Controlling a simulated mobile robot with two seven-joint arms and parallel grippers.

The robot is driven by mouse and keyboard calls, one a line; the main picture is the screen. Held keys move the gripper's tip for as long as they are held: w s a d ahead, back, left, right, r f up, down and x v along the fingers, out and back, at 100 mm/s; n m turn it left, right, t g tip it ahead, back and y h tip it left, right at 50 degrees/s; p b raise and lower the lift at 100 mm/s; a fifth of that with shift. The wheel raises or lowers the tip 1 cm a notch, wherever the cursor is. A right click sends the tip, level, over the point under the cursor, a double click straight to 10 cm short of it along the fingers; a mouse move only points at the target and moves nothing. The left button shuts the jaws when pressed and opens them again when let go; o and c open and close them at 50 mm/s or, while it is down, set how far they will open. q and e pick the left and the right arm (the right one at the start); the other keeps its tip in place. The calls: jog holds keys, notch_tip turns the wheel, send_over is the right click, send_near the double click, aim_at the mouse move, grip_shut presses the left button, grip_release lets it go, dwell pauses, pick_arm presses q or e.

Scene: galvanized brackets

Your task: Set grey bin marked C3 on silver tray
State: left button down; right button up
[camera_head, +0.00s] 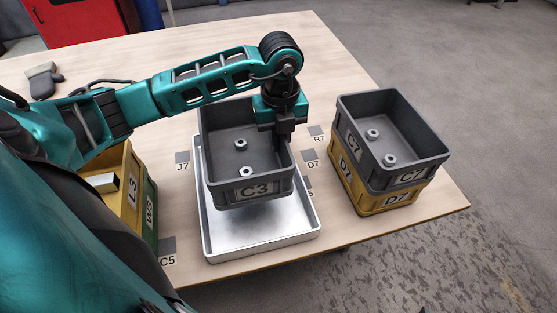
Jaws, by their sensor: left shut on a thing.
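The grey bin marked C3 (228,192) hangs above the silver tray (259,246), with a dark shadow on the tray under its front. It is roughly level and holds two hex nuts. My left gripper (283,135) is shut on the bin's right wall near the back corner; its fingertips are partly hidden at the wall. The tray lies on the wooden table, its back part hidden by the bin. My right gripper is not in view.
On the right, a grey bin marked C7 (412,174) with two nuts sits on a yellow bin marked D7 (374,203). On the left are a yellow bin marked L3 (129,199) and a green bin marked W5 (149,208). Gloves (43,79) lie at the back left.

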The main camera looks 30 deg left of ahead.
pick_arm(q)
jog(key=shift+f+b, duration=0.4)
jog(key=shift+f, duration=3.55)
jog(key=shift+f, duration=0.3)
jog(key=c, duration=1.2)
grip_release()
notch_tip(320, 180, up, 13)
jog(key=shift+f+p, duration=0.2)
jog(key=shift+p, duration=0.5)
